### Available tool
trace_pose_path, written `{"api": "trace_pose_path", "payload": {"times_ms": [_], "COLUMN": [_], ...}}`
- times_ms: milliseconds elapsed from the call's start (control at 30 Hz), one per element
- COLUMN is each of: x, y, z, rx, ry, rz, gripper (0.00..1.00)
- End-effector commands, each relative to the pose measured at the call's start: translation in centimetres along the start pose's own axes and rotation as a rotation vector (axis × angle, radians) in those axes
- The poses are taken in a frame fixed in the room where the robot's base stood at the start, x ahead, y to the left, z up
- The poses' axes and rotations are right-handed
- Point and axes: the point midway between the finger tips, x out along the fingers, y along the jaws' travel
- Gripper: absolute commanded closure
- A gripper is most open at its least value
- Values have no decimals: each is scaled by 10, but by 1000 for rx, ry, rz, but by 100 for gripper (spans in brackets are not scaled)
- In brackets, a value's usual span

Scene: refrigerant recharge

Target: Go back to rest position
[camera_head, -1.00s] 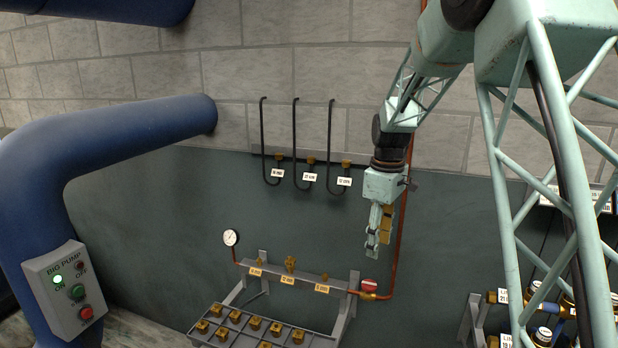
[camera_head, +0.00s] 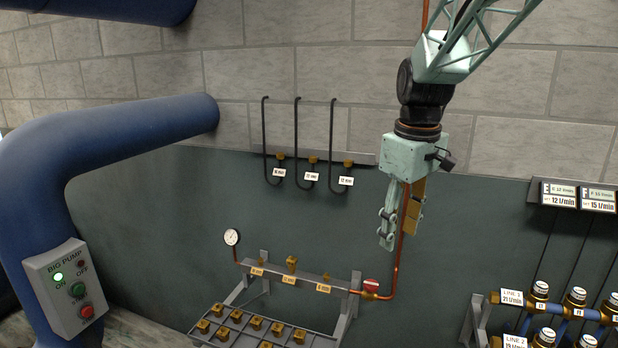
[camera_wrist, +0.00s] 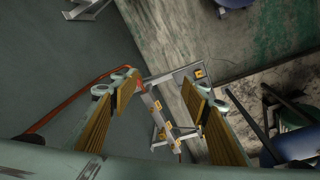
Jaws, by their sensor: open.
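My gripper (camera_head: 399,228) hangs pointing down in front of the wall, above and to the right of the manifold rail (camera_head: 310,279). In the wrist view my gripper (camera_wrist: 166,88) shows its two brass-padded fingers wide apart with nothing between them. The manifold rail also shows below the fingers in the wrist view (camera_wrist: 153,118). In the head view the gripper is seen nearly side-on, in front of the copper pipe (camera_head: 397,262).
Three hooked black hoses (camera_head: 298,140) hang on the wall to the left. A tray of brass fittings (camera_head: 262,325) stands below the rail. The blue pipe (camera_head: 110,138) with its pump box (camera_head: 66,288) is at left. Bottles and valves (camera_head: 578,296) stand at right. Wall space around the gripper is clear.

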Motion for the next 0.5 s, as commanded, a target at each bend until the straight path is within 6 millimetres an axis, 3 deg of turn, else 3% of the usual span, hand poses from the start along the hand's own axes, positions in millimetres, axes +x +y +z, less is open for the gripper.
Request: {"api": "trace_pose_path", "payload": {"times_ms": [500], "x": [-50], "y": [-50], "z": [65], "rx": [144], "ry": [42], "rz": [28], "gripper": [57]}}
